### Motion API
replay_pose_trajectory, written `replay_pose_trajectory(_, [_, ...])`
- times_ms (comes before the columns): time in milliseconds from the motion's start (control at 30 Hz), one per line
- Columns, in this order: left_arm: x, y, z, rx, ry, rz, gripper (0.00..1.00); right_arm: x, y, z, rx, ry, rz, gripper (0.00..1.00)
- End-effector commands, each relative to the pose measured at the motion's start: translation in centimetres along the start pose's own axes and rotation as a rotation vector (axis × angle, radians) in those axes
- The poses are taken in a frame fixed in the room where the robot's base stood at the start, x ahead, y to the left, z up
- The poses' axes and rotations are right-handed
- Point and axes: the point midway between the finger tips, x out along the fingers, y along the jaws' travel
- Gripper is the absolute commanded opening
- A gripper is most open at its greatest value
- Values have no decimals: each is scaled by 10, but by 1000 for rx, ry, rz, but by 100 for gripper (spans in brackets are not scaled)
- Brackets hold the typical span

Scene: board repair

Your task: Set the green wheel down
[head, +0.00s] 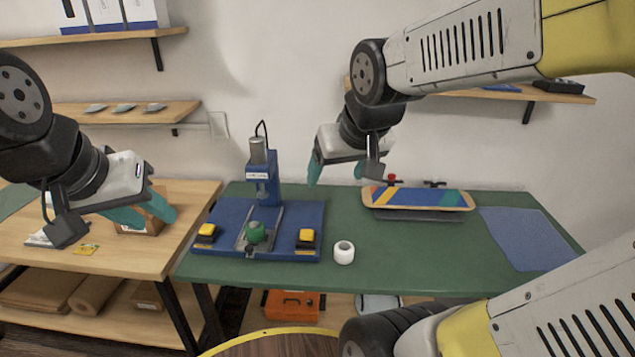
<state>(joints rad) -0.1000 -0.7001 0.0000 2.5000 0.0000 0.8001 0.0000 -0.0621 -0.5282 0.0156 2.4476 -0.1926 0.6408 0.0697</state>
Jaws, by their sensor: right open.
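The green wheel (255,232) sits on the metal slide of the blue press (262,185), on the green table. My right gripper (335,178) is open and empty. It hangs above the back of the table, to the right of the press and higher than the wheel, apart from it. My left gripper (160,220) is over the wooden table at the left, in front of a cardboard box (150,222). Its teal fingers look apart, with nothing seen between them.
A white wheel (344,252) stands on the green table (400,264) right of the press base. A colourful skateboard deck (418,198) rests on a stand at the back right. A blue mat (528,238) lies at the right end. The table's front middle is clear.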

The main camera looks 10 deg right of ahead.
Motion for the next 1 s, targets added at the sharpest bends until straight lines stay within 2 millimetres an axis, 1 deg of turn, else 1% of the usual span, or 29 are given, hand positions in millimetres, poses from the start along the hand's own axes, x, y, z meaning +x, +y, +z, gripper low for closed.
replay_pose_trajectory(33, [0,0,0,0,0,0,36,-14,-9,14,21,-5,-34,76])
replay_pose_trajectory(100, [0,0,0,0,0,0,36,-25,-19,30,44,-21,-78,76])
replay_pose_trajectory(200, [0,0,0,0,0,0,36,-34,-30,43,60,-35,-120,76])
replay_pose_trajectory(267, [0,0,0,0,0,0,36,-37,-33,47,64,-41,-134,76])
replay_pose_trajectory(1000, [0,0,0,0,0,0,36,-37,-34,48,66,-42,-136,76])
